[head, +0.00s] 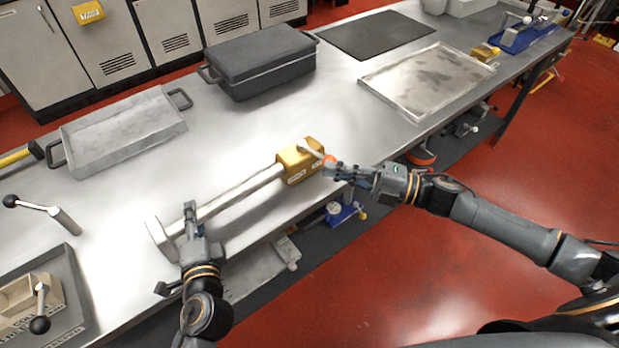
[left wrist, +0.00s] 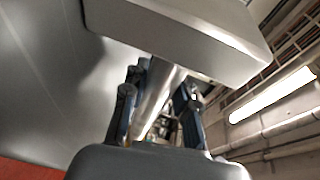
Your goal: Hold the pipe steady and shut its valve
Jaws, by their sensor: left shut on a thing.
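A silvery pipe (head: 238,195) stands out over the steel bench, with a pale end block (head: 160,240) at its left end and a yellow valve body (head: 297,163) at its right end. A short lever with an orange knob (head: 329,161) points right from the valve. My left gripper (head: 191,222) is shut on the pipe near the end block. In the left wrist view the pipe (left wrist: 158,95) runs between the fingers, below the large end block (left wrist: 180,35). My right gripper (head: 338,169) has its fingertips at the orange knob; whether they grip it is unclear.
A grey tray (head: 90,150) and a dark lidded case (head: 262,82) stand behind the pipe. A shallow metal tray (head: 395,98) and a black mat (head: 365,50) lie to the right. A fixture with black-knobbed levers (head: 75,325) sits at front left. Bare bench surrounds the pipe.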

